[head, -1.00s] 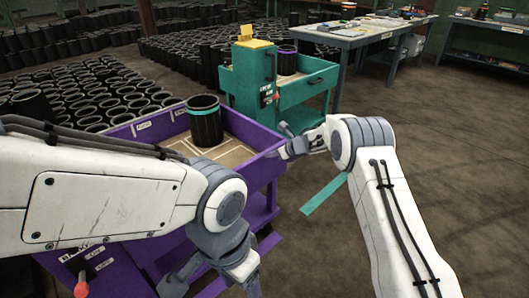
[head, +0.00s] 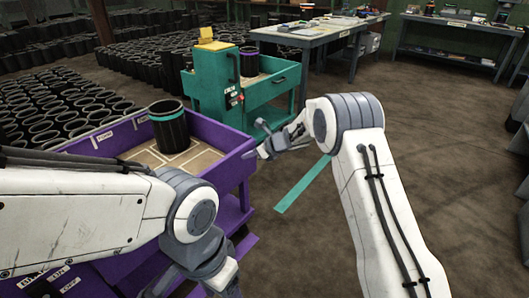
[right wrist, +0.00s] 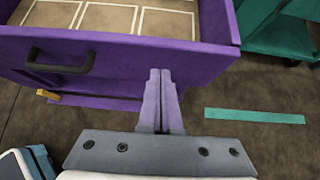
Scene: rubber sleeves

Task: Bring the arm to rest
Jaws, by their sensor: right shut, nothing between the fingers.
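My right gripper (head: 260,149) is in front of the purple cart's right edge in the head view. In the right wrist view its two fingers (right wrist: 158,72) are together with nothing between them, over the purple cart's side wall and handle area. My left gripper (head: 190,284) hangs at the bottom edge of the head view, partly cut off, so its jaw state is unclear. A black sleeve with a teal band (head: 170,130) stands upright in the tray of the purple cart (head: 205,168), apart from both grippers.
A teal cart (head: 212,90) behind holds a black sleeve with a purple band (head: 249,63). A teal floor strip (head: 303,184) lies right of the purple cart. Many black sleeves (head: 60,110) fill the floor at left. Workbenches (head: 318,38) stand behind; floor at right is open.

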